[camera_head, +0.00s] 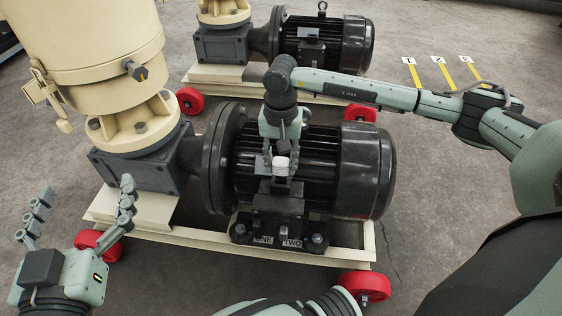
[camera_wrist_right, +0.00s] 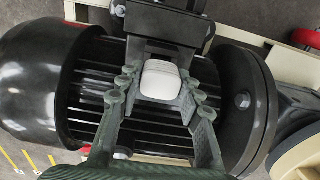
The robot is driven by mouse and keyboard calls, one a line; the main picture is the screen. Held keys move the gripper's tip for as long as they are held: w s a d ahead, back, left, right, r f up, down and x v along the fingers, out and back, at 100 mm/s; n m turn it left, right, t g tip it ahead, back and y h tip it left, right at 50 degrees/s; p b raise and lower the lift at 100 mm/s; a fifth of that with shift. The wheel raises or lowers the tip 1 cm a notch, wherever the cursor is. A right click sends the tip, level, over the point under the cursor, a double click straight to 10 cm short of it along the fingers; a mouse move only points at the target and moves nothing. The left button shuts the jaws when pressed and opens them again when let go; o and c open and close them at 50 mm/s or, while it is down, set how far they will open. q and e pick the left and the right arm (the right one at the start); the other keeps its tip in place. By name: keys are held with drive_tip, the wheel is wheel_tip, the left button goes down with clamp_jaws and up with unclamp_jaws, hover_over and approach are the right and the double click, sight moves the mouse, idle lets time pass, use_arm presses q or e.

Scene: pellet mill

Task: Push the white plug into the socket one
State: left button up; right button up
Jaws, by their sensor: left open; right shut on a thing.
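The white plug (camera_head: 281,163) is between the fingers of my right gripper (camera_head: 281,170), which is shut on it above the motor's near side. In the right wrist view the white plug (camera_wrist_right: 161,80) sits between the fingertips of the right gripper (camera_wrist_right: 160,86), close to a dark box (camera_wrist_right: 165,24). In the head view the label ONE (camera_head: 263,239) is left of the label TWO (camera_head: 292,243), low on the motor's front. The socket openings cannot be made out, and I cannot tell whether the plug touches anything. My left gripper (camera_head: 85,208) is open and empty at lower left.
The black finned motor (camera_head: 365,170) stands on a cream frame (camera_head: 210,238) with red wheels (camera_head: 366,286). A cream hopper (camera_head: 90,50) rises at left. A second motor (camera_head: 345,40) is behind. Numbered yellow floor marks (camera_head: 440,72) lie at upper right on open floor.

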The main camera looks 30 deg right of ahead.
drive_tip(key=shift+f+b, duration=1.35)
drive_tip(key=shift+b, duration=0.15)
idle(0.8)
drive_tip(key=shift+f+b, duration=0.5)
drive_tip(key=shift+b, duration=0.35)
idle(1.4)
drive_tip(key=o, duration=1.2)
drive_tip(key=shift+o, duration=0.4)
drive_tip(key=o, duration=0.4)
drive_tip(key=shift+r, duration=0.2)
